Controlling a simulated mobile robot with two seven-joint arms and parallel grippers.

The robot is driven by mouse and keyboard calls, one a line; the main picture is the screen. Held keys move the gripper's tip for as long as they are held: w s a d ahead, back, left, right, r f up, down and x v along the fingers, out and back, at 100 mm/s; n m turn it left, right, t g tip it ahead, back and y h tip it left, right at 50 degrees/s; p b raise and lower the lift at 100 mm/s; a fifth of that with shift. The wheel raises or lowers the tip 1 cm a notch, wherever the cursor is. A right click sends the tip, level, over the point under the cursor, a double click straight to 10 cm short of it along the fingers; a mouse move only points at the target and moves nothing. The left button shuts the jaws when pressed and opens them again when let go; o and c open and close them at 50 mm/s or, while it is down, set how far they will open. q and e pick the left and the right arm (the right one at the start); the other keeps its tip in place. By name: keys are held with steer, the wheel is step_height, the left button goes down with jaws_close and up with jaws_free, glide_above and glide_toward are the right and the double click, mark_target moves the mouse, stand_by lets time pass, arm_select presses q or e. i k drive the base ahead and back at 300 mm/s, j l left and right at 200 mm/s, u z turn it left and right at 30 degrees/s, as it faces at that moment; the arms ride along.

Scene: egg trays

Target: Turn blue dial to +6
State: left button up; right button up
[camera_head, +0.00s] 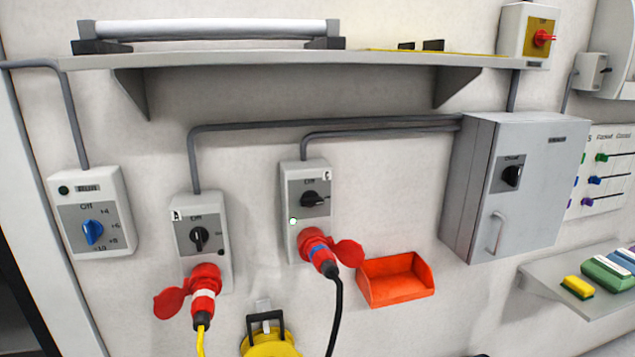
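The blue dial (92,232) is on a grey and white wall box (91,212) at the left. Neither of my grippers is in view, and nothing touches the dial.
Two socket boxes with black switches (199,239) (312,199) and red plugs (205,289) (320,252) are to the right. A shelf (280,60) juts out above. A grey cabinet (520,190) and an orange bin (397,291) are further right. The wall around the dial box is clear.

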mark_target(93, 229)
steer(key=u, duration=1.4)
